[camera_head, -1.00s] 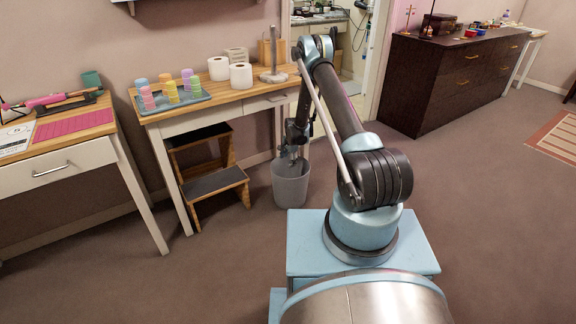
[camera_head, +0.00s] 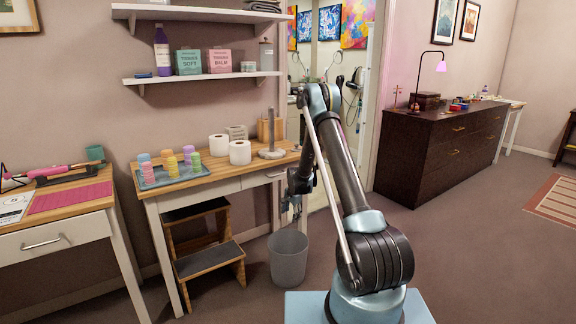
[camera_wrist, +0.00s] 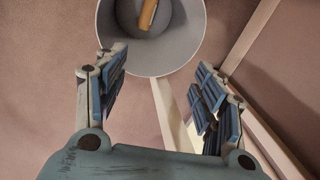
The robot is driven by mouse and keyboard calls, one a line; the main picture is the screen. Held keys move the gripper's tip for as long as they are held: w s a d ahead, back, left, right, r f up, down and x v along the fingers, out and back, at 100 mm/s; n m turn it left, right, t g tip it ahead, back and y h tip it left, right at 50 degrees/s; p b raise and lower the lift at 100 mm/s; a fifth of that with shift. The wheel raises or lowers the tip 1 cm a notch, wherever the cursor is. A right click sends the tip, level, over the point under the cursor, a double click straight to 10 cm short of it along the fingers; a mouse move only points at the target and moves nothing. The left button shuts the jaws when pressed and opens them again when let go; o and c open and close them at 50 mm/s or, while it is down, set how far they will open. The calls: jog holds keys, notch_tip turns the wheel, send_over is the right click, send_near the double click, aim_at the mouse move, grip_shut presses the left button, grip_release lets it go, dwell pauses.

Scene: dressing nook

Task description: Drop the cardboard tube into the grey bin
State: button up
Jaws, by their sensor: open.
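The grey bin (camera_head: 288,262) stands on the floor at the right end of the wooden-topped table, and its round mouth shows at the top of the wrist view (camera_wrist: 158,62). In the head view my gripper (camera_head: 291,208) hangs above the bin, clear of the rim, small and partly hidden by my arm.
The table (camera_head: 228,184) carries toilet rolls (camera_head: 240,152), a tray of coloured bottles (camera_head: 178,181) and an upright holder (camera_head: 271,140). A step stool (camera_head: 208,258) stands left of the bin. A dark dresser (camera_head: 440,150) stands at the right. The floor between is open.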

jog(key=s+d+r+n, duration=0.1)
jog(key=s+d+r, duration=0.3)
jog(key=r, duration=0.5)
jog(key=s+d+r+n, duration=0.1)
jog(key=s+d+r, duration=0.1)
jog(key=s+r, duration=0.5)
jog(key=s+d+r+n, duration=0.1)
jog(key=s+d+r, duration=0.15)
jog(key=r, duration=0.75)
jog(key=s+d+r+n, duration=0.15)
jog(key=s+r, duration=0.25)
jog(key=s, duration=0.4)
jog(key=s+d+r+n, duration=0.1)
jog(key=s+d+r, duration=0.25)
jog(key=s, duration=0.45)
jog(key=s+d+f+n, duration=0.2)
jog(key=s, duration=1.1)
jog(key=s+d+f+n+h, duration=0.1)
jog(key=s+d+f+n, duration=0.1)
jog(key=s, duration=1.1)
jog(key=shift+s+f, duration=0.25)
jog(key=shift+f, duration=0.15)
jog(key=shift+n, duration=0.25)
